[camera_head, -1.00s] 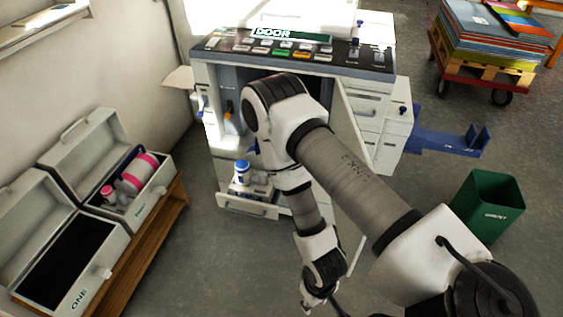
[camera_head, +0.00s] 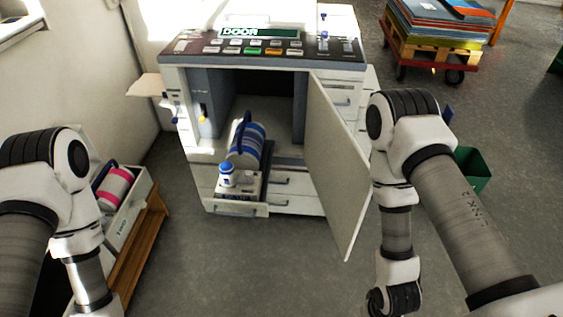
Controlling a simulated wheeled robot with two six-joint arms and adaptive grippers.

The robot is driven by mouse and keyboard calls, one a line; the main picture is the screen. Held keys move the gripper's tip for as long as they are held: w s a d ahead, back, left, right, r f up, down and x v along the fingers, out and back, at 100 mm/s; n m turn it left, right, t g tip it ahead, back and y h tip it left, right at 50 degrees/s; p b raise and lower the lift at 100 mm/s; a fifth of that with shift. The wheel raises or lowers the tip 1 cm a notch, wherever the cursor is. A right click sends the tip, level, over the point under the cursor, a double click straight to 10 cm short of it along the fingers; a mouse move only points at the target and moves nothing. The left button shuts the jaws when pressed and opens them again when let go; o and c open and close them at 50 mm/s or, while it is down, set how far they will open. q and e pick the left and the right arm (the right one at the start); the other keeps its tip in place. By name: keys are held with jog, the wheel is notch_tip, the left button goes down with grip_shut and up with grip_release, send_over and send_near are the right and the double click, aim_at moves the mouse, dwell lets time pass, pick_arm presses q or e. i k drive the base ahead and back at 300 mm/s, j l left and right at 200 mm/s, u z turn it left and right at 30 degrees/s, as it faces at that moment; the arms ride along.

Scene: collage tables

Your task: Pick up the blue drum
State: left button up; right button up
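The blue drum (camera_head: 246,145), a cylinder with grey and blue bands and a dark blue handle, lies in the open front of the white machine (camera_head: 200,185). Neither arm touches the drum.
The machine's door (camera_head: 338,165) stands open to the right of the drum. Its display (camera_head: 260,33) reads DOOR. A pink-banded drum (camera_head: 116,188) sits in a case on a wooden bench (camera_head: 140,240) at left. A green bin (camera_head: 472,170) stands at right. The middle floor is clear.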

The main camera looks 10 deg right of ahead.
aim_at(247, 150)
jog(key=i+z, duration=0.45)
jog(key=i, duration=0.5)
